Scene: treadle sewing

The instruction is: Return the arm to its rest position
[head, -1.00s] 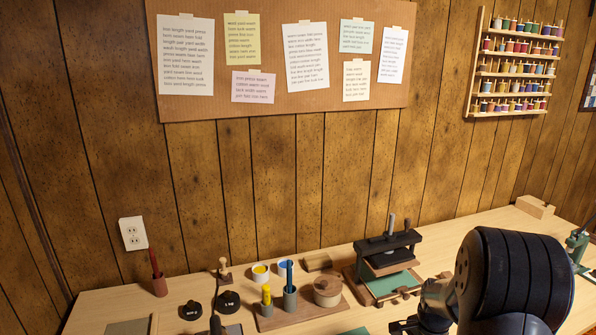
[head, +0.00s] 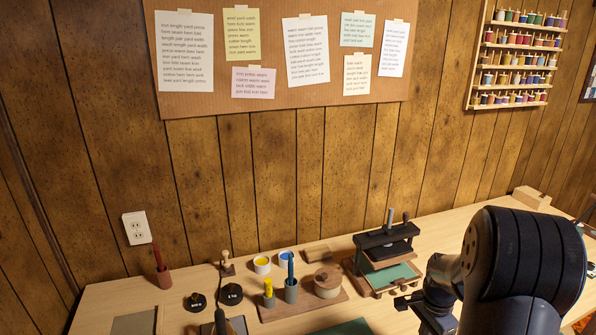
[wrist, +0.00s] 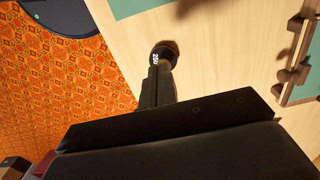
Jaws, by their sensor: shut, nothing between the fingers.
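My arm stands at the lower right of the head view, over the right part of the workbench (head: 190,285). A small round black weight marked 250 (wrist: 166,52) is just beyond the fingertips in the picture. I cannot tell how far below them it is.
A wooden stand (head: 268,312) with pen cups and a round lidded pot is left of the press. Two black weights (head: 196,301) lie farther left. A patterned orange floor (wrist: 60,85) shows past the bench edge.

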